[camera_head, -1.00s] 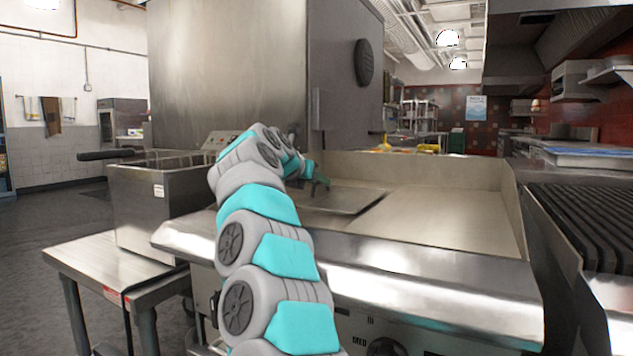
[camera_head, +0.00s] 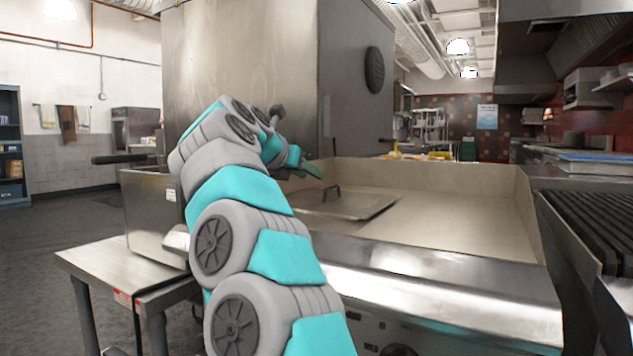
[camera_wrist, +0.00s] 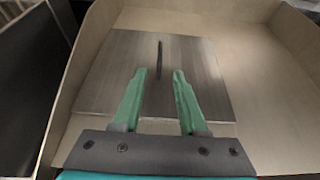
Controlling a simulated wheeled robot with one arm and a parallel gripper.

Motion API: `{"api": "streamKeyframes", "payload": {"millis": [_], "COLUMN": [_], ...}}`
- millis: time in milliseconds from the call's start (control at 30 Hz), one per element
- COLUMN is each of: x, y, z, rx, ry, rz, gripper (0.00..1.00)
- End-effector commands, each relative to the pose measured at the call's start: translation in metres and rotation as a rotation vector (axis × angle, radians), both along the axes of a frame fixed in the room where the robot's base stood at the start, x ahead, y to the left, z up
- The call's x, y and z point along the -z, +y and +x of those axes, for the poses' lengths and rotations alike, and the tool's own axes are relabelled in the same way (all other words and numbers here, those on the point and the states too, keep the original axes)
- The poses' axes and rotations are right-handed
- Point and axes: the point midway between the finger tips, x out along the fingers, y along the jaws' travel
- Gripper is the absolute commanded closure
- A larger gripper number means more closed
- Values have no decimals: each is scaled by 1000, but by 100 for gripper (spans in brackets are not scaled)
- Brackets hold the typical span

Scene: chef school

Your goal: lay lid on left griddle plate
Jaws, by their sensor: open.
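The lid is a flat square metal plate (camera_head: 345,204) with a thin upright handle (camera_head: 331,192). It lies on the left part of the griddle (camera_head: 450,215), and it also shows in the wrist view (camera_wrist: 205,85). My gripper (camera_wrist: 158,72) is open, its two green fingers apart with the handle between and just beyond their tips. In the head view my gripper (camera_head: 313,170) is above the lid, apart from it, and partly hidden by my arm. In the wrist view the lid's near edge runs beneath the fingers.
A raised metal wall surrounds the griddle's back and sides. A fryer (camera_head: 150,215) and a steel side table (camera_head: 110,262) stand to the left. A ridged grill (camera_head: 600,235) is at the right. The griddle's right part is bare.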

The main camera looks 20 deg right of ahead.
Motion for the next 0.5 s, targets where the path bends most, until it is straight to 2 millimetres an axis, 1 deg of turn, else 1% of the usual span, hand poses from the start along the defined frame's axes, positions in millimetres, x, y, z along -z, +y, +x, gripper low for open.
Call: {"api": "streamKeyframes", "payload": {"millis": [67, 200, 433, 500], "x": [-3, -5, -7, -15], "y": [6, 9, 9, 7], "z": [-5, -8, -8, -7], "rx": [-1, 0, -1, -12], "ry": [0, 0, -1, -10], "rz": [2, 1, -4, -36], "gripper": [58, 58, 58, 58]}}
